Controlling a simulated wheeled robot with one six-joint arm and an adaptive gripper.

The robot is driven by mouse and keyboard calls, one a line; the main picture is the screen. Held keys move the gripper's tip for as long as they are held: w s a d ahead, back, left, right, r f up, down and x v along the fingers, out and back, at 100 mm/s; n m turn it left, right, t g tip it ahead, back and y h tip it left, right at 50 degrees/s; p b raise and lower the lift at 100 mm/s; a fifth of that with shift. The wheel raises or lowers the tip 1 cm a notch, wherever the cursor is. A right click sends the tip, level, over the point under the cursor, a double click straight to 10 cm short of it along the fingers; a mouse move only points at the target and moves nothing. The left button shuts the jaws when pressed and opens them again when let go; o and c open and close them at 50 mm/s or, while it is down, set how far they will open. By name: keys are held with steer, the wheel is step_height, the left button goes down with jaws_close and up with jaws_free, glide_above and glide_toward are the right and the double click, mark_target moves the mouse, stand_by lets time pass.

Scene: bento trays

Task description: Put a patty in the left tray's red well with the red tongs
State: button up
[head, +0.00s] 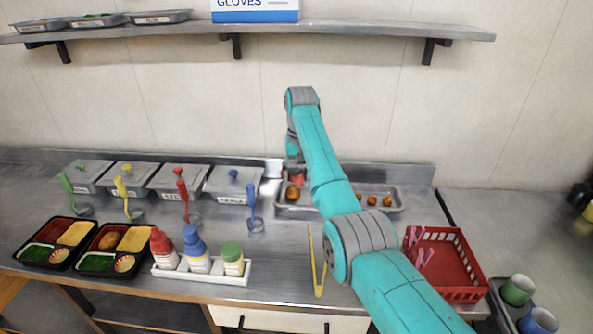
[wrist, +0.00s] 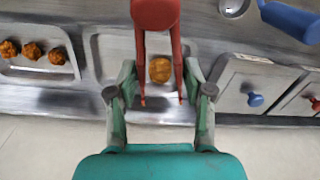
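My gripper (wrist: 160,72) has its fingers on either side of the red tongs (wrist: 154,14), high on their arms. The tong arms are spread, with tips pointing down. A round brown patty (wrist: 160,70) lies in a metal pan (wrist: 112,50) and shows between the tong arms; I see no contact. In the head view the patty (head: 292,194) is beside a small red part of the tongs (head: 298,180); my arm hides most of the gripper. The left tray (head: 30,262) has an empty red well (head: 48,229). The right tray (head: 84,270) holds a patty in its red well.
Another pan (wrist: 15,70) holds several orange-brown pieces. Lidded containers (head: 180,180) with upright coloured ladles stand along the back. A bottle rack (head: 205,274), yellow tongs (head: 319,285) and a red basket (head: 445,262) are nearer the front. A shelf (head: 330,28) hangs above.

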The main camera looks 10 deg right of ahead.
steer(key=shift+f, duration=0.2)
steer(key=shift+f, duration=1.6)
steer(key=shift+f, duration=0.15)
steer(key=shift+f, duration=1.6)
jaws_close()
steer(key=shift+r, duration=0.15)
